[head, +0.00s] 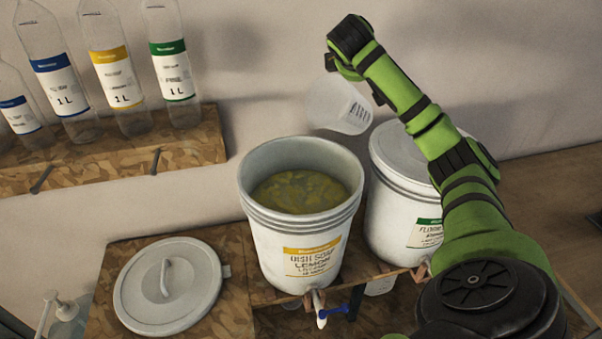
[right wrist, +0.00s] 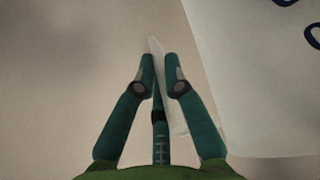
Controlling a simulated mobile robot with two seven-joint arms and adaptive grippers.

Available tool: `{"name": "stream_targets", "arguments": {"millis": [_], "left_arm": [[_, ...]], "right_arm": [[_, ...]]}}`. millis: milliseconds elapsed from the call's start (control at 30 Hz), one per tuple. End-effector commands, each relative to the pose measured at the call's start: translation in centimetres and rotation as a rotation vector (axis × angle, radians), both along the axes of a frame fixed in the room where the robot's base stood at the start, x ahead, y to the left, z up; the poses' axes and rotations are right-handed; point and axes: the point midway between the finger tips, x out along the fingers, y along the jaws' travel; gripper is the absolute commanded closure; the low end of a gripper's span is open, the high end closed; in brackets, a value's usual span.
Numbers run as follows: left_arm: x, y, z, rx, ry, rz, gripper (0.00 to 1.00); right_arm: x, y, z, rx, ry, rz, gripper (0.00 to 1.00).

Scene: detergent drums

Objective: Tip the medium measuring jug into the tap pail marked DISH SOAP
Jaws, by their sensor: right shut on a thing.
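The tap pail marked DISH SOAP LEMON (head: 298,235) stands open on the shelf, with yellow-green liquid inside. A translucent measuring jug (head: 338,106) with dark scale marks is held tilted in the air behind the pail's right rim. No stream shows, and I cannot tell whether anything is in the jug. My right gripper (head: 333,62) is at the jug's upper side. In the right wrist view its fingers (right wrist: 160,78) are shut on a thin pale handle, and the jug's wall (right wrist: 250,80) shows at the right. My left gripper is out of view.
A second white pail (head: 400,203) with a lid and green label stands right of the open one. A loose grey lid (head: 168,287) lies at the left. Several clear bottles stand on the upper left shelf (head: 185,148).

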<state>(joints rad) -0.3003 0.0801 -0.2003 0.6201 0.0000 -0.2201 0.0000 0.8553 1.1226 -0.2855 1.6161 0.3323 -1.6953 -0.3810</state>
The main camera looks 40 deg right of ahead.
Motion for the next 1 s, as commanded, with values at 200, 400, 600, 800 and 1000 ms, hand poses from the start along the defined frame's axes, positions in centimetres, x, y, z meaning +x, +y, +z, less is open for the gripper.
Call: {"name": "stream_targets", "arguments": {"millis": [200, 400, 600, 800, 1000], "left_arm": [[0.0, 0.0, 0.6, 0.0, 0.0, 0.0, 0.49], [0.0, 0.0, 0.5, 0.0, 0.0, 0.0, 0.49], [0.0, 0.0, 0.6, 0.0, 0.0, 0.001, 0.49], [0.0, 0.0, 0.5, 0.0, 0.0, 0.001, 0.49], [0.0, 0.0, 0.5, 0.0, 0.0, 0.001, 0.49]], "right_arm": [[0.1, -1.7, -1.1, 0.249, 0.008, -0.005, 1.0], [0.0, -1.6, -1.1, 0.248, 0.008, -0.006, 1.0], [0.1, -1.7, 0.0, 0.408, 0.001, -0.007, 1.0], [0.1, -1.5, 1.1, 0.596, 0.002, 0.0, 1.0], [0.1, -1.6, 1.9, 0.735, 0.002, -0.001, 1.0]]}}
